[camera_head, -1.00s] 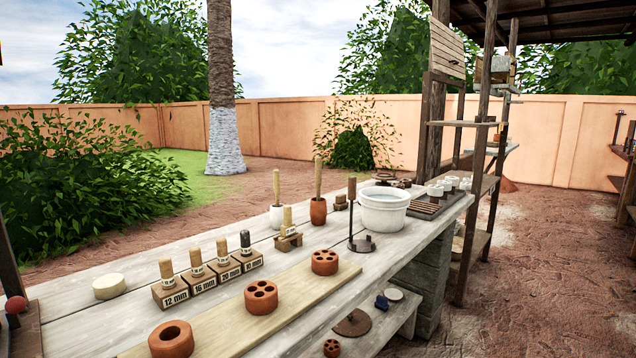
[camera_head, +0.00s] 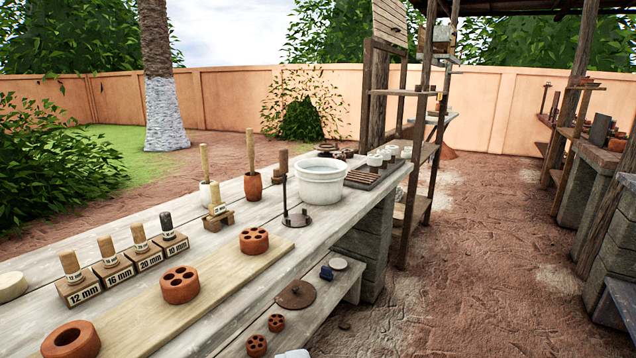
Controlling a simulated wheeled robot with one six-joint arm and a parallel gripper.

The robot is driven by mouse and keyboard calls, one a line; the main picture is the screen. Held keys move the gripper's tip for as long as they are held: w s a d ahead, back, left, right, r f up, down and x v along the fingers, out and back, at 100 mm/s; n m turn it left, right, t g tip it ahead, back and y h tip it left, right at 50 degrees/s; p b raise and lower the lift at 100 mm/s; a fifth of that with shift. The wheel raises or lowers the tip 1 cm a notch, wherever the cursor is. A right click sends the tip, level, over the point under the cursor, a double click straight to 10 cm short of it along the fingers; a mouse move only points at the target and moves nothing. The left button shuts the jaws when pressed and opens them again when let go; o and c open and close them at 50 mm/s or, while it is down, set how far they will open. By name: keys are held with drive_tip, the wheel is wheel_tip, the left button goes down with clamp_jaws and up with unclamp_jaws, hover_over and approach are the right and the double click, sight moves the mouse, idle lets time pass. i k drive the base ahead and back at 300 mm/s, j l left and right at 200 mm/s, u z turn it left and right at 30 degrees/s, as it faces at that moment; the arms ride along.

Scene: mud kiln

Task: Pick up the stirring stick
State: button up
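Two upright wooden sticks stand on the far part of the long grey plank table (camera_head: 232,262). One stick (camera_head: 204,163) rises from a small white cup (camera_head: 206,192). The other stick (camera_head: 250,150) rises from a small terracotta cup (camera_head: 253,187). I cannot tell which of them is the stirring stick. A white bucket (camera_head: 320,187) of pale liquid stands to their right. My gripper is not in view.
Labelled wooden blocks with pegs (camera_head: 117,262) and perforated clay pieces (camera_head: 180,284) are on the near table. A dark metal stand (camera_head: 294,214) is before the bucket. Wooden shelf posts (camera_head: 416,170) rise beyond. Dirt ground (camera_head: 460,290) is open at right.

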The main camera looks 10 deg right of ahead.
sight(249, 140)
drive_tip(key=i+l+u, duration=0.2)
drive_tip(key=i+l, duration=0.15)
drive_tip(key=i+l+u, duration=0.15)
drive_tip(key=i+l, duration=0.25)
drive_tip(key=i, duration=0.15)
drive_tip(key=i+l+u, duration=0.2)
drive_tip(key=i+l, duration=0.25)
drive_tip(key=i+l+u, duration=0.15)
drive_tip(key=i+l, duration=0.2)
drive_tip(key=l, duration=0.2)
drive_tip(key=i+l+u, duration=0.2)
drive_tip(key=i+l, duration=0.15)
drive_tip(key=l, duration=0.25)
